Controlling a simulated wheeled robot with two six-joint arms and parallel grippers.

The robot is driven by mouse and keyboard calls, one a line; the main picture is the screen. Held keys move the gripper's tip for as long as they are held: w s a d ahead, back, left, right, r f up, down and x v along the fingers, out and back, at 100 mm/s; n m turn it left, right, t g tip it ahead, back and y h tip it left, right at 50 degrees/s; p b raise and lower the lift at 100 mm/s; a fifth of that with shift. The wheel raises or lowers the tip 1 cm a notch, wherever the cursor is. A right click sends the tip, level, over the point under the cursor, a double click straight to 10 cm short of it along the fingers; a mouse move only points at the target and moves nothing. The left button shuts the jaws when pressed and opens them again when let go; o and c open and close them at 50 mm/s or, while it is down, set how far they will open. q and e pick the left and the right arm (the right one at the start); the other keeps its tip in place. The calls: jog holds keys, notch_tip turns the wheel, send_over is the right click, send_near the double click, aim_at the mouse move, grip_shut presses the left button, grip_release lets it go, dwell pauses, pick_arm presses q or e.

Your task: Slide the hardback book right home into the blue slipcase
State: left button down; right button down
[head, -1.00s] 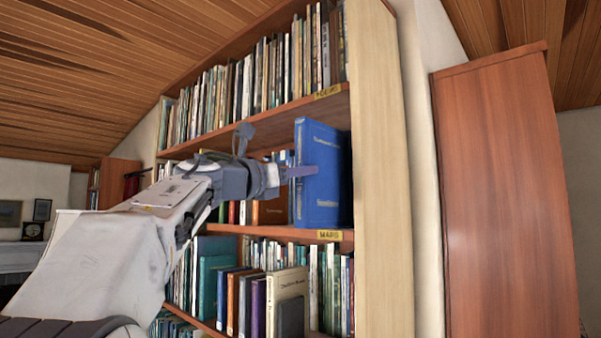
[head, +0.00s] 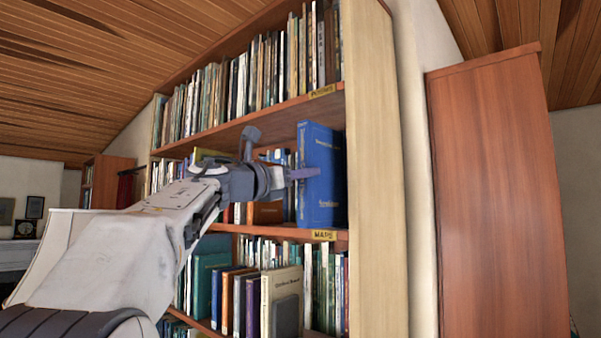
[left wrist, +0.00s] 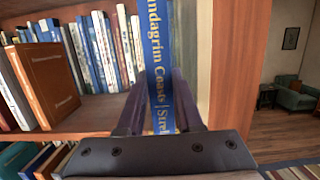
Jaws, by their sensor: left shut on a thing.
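A blue hardback book (head: 322,185) with gilt lettering stands upright at the right end of the middle shelf, sticking out past the shelf front. My left gripper (head: 302,173) is shut on it near mid-height, a finger lying flat on the cover. In the left wrist view, the fingers (left wrist: 159,95) sit on either side of the blue lettered spine (left wrist: 157,45). The book's far part is hidden beside the pale shelf upright. I cannot make out the blue slipcase apart from the book. My right gripper is not in view.
The pale shelf upright (head: 373,180) stands close on the book's right. Several books (left wrist: 110,45) and a brown book (left wrist: 45,85) stand to its left. A yellow label (head: 324,235) marks the shelf edge. A reddish wooden cabinet (head: 495,190) stands further right.

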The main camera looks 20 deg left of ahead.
pick_arm(q)
jog(key=shift+w+d+r, duration=0.15)
jog(key=shift+w+d, duration=0.05)
jog(key=shift+w, duration=0.15)
dwell(0.6)
jog(key=shift+w+d+p, duration=0.1)
jog(key=shift+w+p, duration=0.2)
jog(key=shift+w, duration=0.05)
jog(key=shift+w+d, duration=0.25)
jog(key=shift+w, duration=0.3)
dwell(0.3)
jog(key=shift+w+d+p, duration=0.1)
jog(key=shift+w+p, duration=0.25)
jog(key=shift+w+d, duration=0.1)
jog(key=shift+w, duration=0.2)
jog(key=shift+w+d, duration=0.15)
jog(key=shift+w, duration=0.2)
jog(key=shift+w+d+p, duration=0.1)
jog(key=shift+w+p, duration=0.2)
jog(key=shift+p, duration=0.05)
